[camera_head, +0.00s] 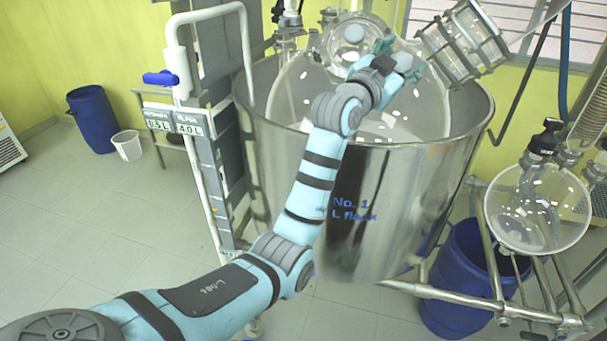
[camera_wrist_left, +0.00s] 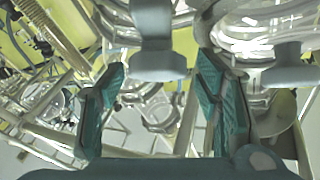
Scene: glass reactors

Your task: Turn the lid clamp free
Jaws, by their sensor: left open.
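A large glass vessel (camera_head: 300,90) with a glass lid sits in the steel tub (camera_head: 360,200). In the left wrist view, a grey knob (camera_wrist_left: 158,66) sits beyond and between the fingertips, with no visible contact. A second grey knob (camera_wrist_left: 284,68) lies to the right, outside the fingers. My right gripper is not in view.
A clamped glass cylinder (camera_head: 460,45) stands close to the right of my left gripper. A round glass flask (camera_head: 537,208) hangs on a metal frame at the right. Blue drums (camera_head: 92,118) stand on the floor.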

